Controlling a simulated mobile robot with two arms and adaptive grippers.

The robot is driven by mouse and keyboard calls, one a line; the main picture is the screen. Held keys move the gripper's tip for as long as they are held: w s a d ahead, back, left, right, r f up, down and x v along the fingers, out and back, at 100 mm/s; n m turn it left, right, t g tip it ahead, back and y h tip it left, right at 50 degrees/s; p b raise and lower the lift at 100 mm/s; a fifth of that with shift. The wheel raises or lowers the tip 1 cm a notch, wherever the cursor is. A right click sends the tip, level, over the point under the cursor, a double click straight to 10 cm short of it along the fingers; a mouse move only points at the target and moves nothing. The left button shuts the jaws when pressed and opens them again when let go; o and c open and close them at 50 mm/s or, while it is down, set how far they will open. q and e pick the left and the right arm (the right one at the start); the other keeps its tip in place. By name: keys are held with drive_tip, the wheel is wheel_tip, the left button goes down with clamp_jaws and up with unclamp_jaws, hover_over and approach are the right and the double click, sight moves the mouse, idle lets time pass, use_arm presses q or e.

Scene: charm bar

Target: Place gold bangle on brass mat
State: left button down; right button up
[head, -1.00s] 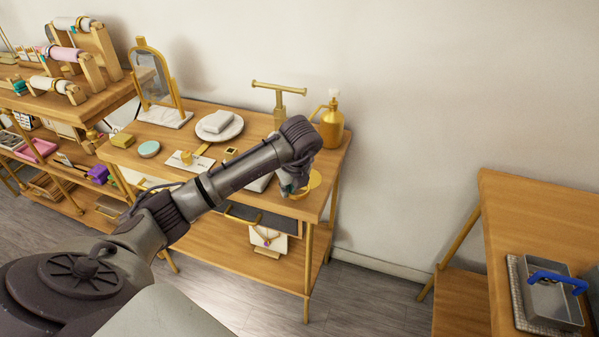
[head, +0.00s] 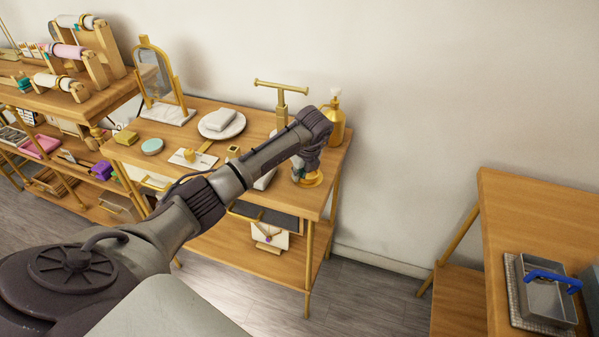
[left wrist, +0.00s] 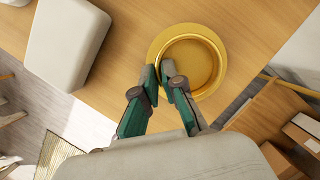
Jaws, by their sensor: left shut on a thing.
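The gold bangle (left wrist: 213,46) is a round ring in the left wrist view. My left gripper (left wrist: 165,72) is shut on its near left edge. The brass mat (left wrist: 157,42) is a round gold disc directly beneath the bangle, its rim showing outside the ring at the upper left. I cannot tell whether the bangle touches the mat. In the head view, my left gripper (head: 299,174) is over the right end of the wooden table, and the mat (head: 316,180) is partly hidden behind it. My right gripper is not in view.
A brass T-bar stand (head: 282,98) and a gold pump bottle (head: 335,122) stand behind the gripper. A pale block (left wrist: 67,40) lies to the left in the wrist view. A white plate (head: 221,125) and mirror (head: 157,80) stand farther left on the table.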

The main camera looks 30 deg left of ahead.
use_arm(q)
drive_tip(key=shift+f, duration=0.2)
drive_tip(key=c, duration=1.3)
unclamp_jaws()
drive_tip(key=shift+r, duration=0.15)
drive_tip(key=shift+o, duration=0.2)
drive_tip(key=p+v, duration=0.9)
drive_tip(key=v, duration=0.3)
drive_tip(key=shift+p, duration=0.4)
drive_tip(key=shift+s+d+r, duration=0.1)
